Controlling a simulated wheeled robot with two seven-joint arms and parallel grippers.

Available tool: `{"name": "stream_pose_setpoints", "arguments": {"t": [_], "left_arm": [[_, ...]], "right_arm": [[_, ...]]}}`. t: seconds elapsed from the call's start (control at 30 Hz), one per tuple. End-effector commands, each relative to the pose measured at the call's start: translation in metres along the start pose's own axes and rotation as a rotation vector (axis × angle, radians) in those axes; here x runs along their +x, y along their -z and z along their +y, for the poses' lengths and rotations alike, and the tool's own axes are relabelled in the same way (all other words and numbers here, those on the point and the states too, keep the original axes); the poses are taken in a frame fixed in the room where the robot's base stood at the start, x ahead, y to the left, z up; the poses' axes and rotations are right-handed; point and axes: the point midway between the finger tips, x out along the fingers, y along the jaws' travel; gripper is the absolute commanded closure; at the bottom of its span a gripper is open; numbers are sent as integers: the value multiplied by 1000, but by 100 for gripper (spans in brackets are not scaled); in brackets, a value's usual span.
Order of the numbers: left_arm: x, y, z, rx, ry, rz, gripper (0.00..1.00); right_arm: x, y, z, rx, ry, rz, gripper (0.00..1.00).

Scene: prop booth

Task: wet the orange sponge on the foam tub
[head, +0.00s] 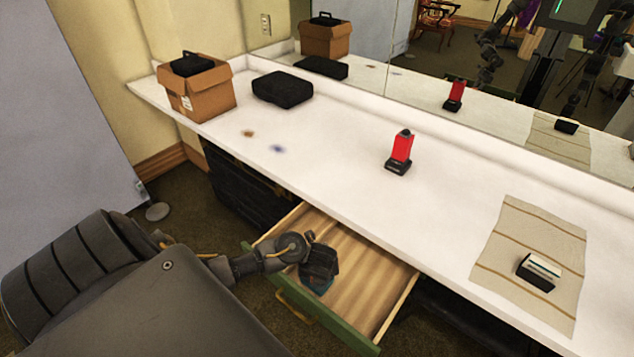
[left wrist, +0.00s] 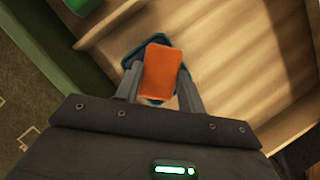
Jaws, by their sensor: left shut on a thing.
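My left gripper (head: 318,270) is low inside the open drawer. In the left wrist view its fingers (left wrist: 159,80) are shut on the orange sponge (left wrist: 158,72). A teal-rimmed shallow item, which looks like the foam tub (left wrist: 130,55), lies behind the sponge in that view, partly covered by it. A bit of blue (head: 317,285) shows below the gripper in the head view. I cannot tell whether the sponge touches the tub. The sponge is hidden in the head view. My right gripper is not in view, apart from unclear arm reflections in the mirror.
The drawer (head: 365,290) has a wooden inside and a green front. On the white counter (head: 330,140) stand a cardboard box (head: 205,92), a black case (head: 283,88), a red-and-black item (head: 401,150) and a striped cloth (head: 520,228) with a small block (head: 539,271). A mirror backs the counter.

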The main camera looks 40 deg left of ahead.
Motion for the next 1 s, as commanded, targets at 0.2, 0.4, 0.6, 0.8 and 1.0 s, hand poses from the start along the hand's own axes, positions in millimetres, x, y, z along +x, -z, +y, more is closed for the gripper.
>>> {"name": "stream_pose_setpoints", "arguments": {"t": [0.2,0.4,0.6,0.8,1.0], "left_arm": [[1,0,0,0,0,0,79],[3,1,0,0,0,0,79],[5,2,0,0,0,-1,79],[6,2,0,0,0,-1,79],[6,2,0,0,0,0,79]], "right_arm": [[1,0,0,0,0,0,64],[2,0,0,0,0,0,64],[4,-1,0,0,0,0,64],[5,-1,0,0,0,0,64],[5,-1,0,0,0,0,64]]}}
